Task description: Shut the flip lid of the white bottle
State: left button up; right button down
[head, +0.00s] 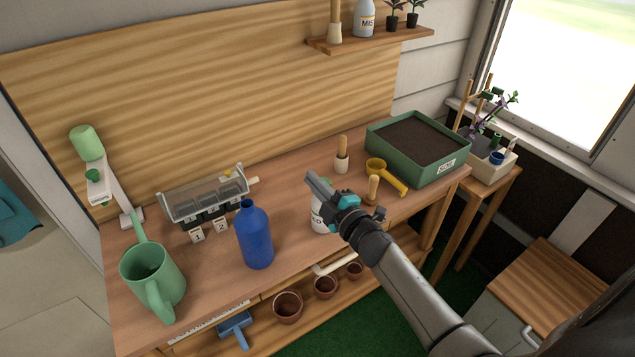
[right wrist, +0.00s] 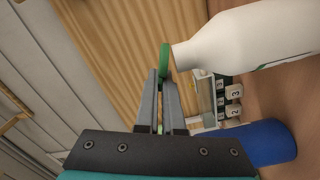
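The white bottle (right wrist: 255,38) stands on the bench, mostly behind my right gripper in the head view, where part of its labelled side (head: 318,216) shows. In the right wrist view its green flip lid (right wrist: 165,57) stands up and open, seen edge-on beside the bottle's mouth. My right gripper (head: 312,179) is at the height of the bottle's top. Its fingertips (right wrist: 161,78) are close together at the lid's edge, with a narrow gap between the fingers. I cannot tell whether they touch or pinch the lid. My left gripper is not in view.
A blue bottle (head: 255,238) and green watering can (head: 153,279) stand to the left. A yellow scoop (head: 393,181), wooden-handled tools (head: 342,157) and a green soil tray (head: 440,165) are to the right.

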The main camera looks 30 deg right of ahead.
jog(key=shift+a+f+n+b, duration=0.15)
jog(key=shift+f+n+b, duration=0.4)
jog(key=shift+n, duration=0.55)
jog(key=shift+a+f+n+b, duration=0.1)
jog(key=shift+f+n+b, duration=0.25)
jog(key=shift+n+b, duration=0.55)
jog(key=shift+n, duration=0.4)
jog(key=c, duration=1)
grip_release()
jog(key=s, duration=1)
jog(key=s+d, duration=0.1)
jog(key=s, duration=0.4)
jog(key=shift+s+d, duration=0.1)
jog(key=shift+s, duration=0.05)
